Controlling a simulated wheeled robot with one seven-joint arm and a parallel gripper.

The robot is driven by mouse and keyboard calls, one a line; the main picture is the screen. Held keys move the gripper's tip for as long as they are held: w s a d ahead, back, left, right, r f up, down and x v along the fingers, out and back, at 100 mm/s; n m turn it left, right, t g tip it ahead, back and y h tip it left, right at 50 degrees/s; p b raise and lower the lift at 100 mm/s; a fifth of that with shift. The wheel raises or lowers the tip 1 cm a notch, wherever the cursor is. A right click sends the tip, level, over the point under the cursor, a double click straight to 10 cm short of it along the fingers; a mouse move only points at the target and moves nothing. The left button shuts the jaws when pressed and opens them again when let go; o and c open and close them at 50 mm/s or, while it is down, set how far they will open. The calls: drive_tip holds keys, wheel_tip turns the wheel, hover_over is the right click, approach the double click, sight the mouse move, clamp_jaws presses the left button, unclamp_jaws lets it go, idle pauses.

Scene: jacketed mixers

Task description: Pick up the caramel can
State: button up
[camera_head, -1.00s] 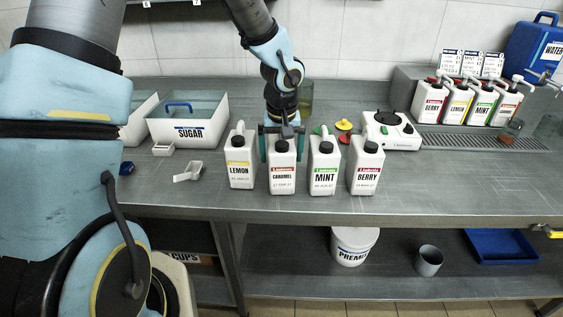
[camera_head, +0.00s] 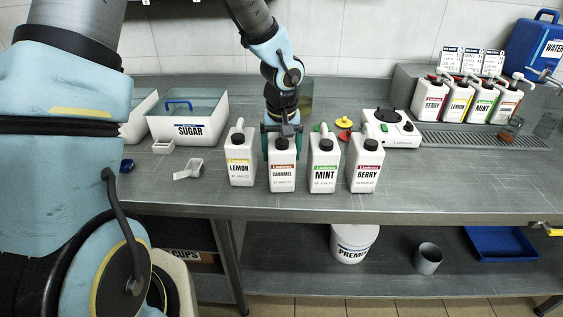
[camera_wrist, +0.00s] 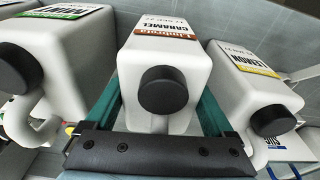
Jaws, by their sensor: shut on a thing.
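The caramel can (camera_head: 282,177) is a white jug with a black cap and a brown-red label, standing upright in the row on the table. My gripper (camera_head: 282,144) comes down over its top. In the wrist view the caramel can (camera_wrist: 165,62) lies between the two green fingers of my gripper (camera_wrist: 162,105), which are shut on its sides. Its base looks to be at table level in the head view; I cannot tell whether it is lifted.
The lemon can (camera_head: 240,172) stands close on the left, the mint can (camera_head: 324,176) close on the right, with the berry can (camera_head: 366,178) beyond. A sugar bin (camera_head: 188,120) and a white scoop (camera_head: 188,169) are to the left. The table's front strip is clear.

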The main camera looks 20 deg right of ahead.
clamp_jaws()
drive_tip(key=shift+r, duration=0.1)
